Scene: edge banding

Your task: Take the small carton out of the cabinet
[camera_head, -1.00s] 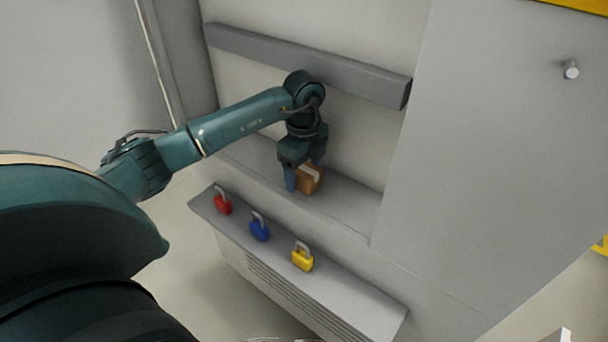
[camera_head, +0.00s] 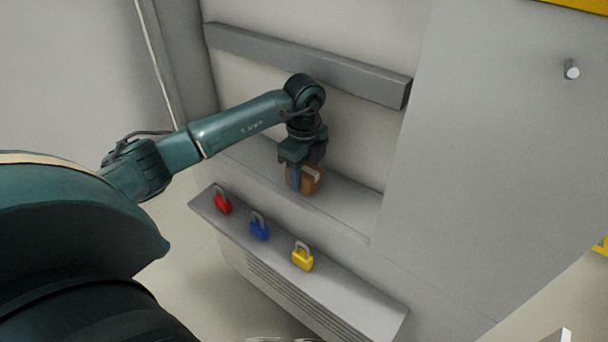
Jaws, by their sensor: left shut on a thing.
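The small carton (camera_head: 312,183) is a brown box with a pale strip on top, at the floor of the open cabinet recess (camera_head: 352,208). My left gripper (camera_head: 304,180) points down over it, shut on it, with one blue-grey finger in front of its left part. The far finger is mostly hidden. I cannot tell whether the carton touches the recess floor. My right gripper is out of view.
A grey bar (camera_head: 310,65) crosses the recess above the gripper. Below the recess, a ledge (camera_head: 345,288) holds a red padlock (camera_head: 222,204), a blue padlock (camera_head: 259,230) and a yellow padlock (camera_head: 302,259). A grey panel (camera_head: 480,150) with a knob (camera_head: 571,69) is at the right.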

